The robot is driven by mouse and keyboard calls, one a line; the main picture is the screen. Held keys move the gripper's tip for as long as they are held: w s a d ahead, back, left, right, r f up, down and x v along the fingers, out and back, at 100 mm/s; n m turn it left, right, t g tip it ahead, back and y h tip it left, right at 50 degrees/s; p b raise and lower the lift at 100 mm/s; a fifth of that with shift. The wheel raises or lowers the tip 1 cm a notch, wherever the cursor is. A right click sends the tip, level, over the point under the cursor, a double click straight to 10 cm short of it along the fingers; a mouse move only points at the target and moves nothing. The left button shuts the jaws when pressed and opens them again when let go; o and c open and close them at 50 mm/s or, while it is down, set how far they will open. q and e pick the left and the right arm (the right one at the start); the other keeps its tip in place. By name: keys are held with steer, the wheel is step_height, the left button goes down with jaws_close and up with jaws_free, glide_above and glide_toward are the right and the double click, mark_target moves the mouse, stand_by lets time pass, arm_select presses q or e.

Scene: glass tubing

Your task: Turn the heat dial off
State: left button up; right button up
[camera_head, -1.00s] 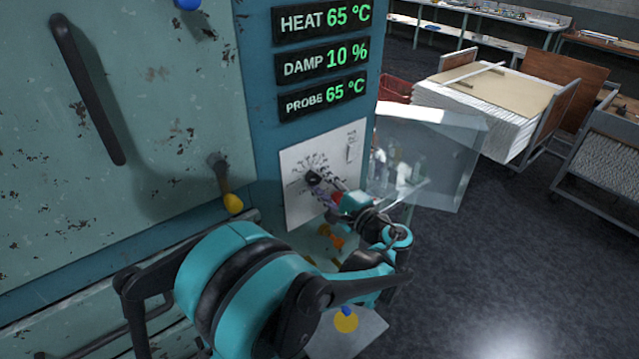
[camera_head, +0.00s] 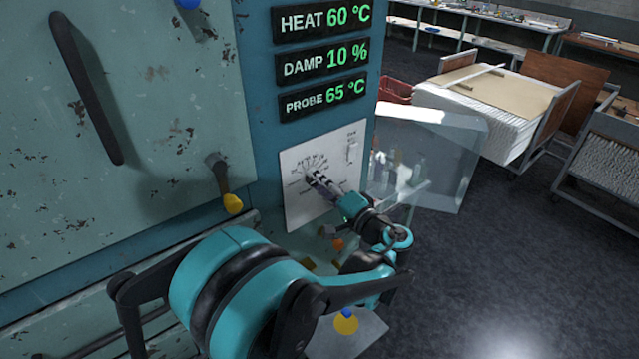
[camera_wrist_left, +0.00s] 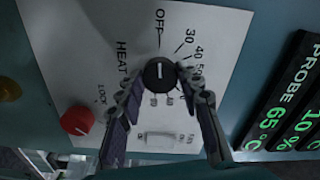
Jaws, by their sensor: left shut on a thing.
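The heat dial (camera_wrist_left: 158,74) is a black round knob with a white mark on a white panel (camera_wrist_left: 90,30). The panel carries the words HEAT and OFF and a ring of numbers. In the left wrist view the dial sits between the fingertips of my left gripper (camera_wrist_left: 160,84), which is shut on it. The dial's white mark points roughly towards OFF. In the head view my left gripper (camera_head: 318,182) reaches the panel (camera_head: 300,212) and mostly covers the dial. The heat display (camera_head: 325,18) reads 60 °C. My right gripper is not in view.
Below the heat display, the damp display (camera_head: 325,62) reads 10 % and the probe display (camera_head: 325,97) reads 65 °C. A red knob (camera_wrist_left: 77,120) is on the same panel. A clear open cover (camera_head: 440,160) stands right of the panel. A cabinet door handle (camera_head: 88,90) is at left.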

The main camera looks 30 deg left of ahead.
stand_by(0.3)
arm_select(q)
steer(key=o, duration=1.2)
steer(key=shift+c, duration=0.2)
steer(key=v, duration=1.2)
steer(key=shift+f, duration=0.1)
steer(key=s+a+f+m+g+h+b, duration=0.1)
steer(key=s+a+f+h, duration=0.5)
steer(key=f, duration=0.3)
steer(key=s+d+f+n+t+h+b, duration=0.1)
steer(key=s+d+f+n+h+b, duration=0.1)
steer(key=s+d+f+h, duration=0.4)
steer(key=s+d+h, duration=0.2)
steer(key=d+h, duration=0.2)
steer(key=shift+f+h, duration=0.25)
steer(key=shift+h, duration=0.05)
